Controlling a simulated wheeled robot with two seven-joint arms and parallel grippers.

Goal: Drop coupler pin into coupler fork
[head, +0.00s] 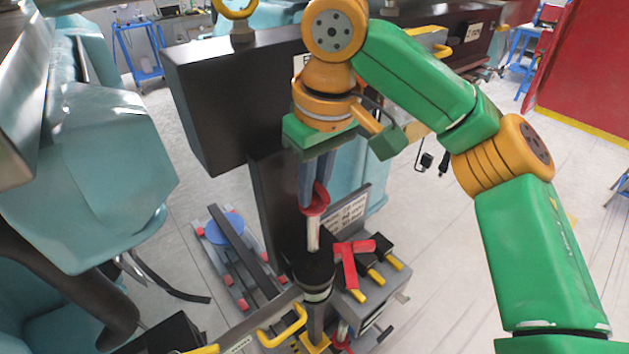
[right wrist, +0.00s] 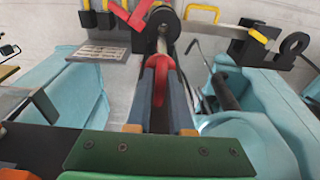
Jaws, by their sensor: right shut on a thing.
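The coupler pin (head: 313,233) is a pale metal rod with a red loop handle, hanging roughly upright. My right gripper (head: 314,190) is shut on the red loop. The loop also shows between the two fingers in the right wrist view (right wrist: 159,82). Directly below is the black coupler fork (head: 313,272), with a round dark top. The pin's lower end meets the fork's top edge in the head view; I cannot tell whether it is inside the hole or in front of it. The fork shows near the top of the right wrist view (right wrist: 152,28). My left gripper is not in view.
A grey box (head: 395,297) with red and black yellow-tipped handles stands right of the fork. A dark post and beam (head: 215,105) rise close behind the pin. Teal seats (head: 85,180) fill the left. A yellow handle (head: 283,328) sits below the fork. Floor at right is open.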

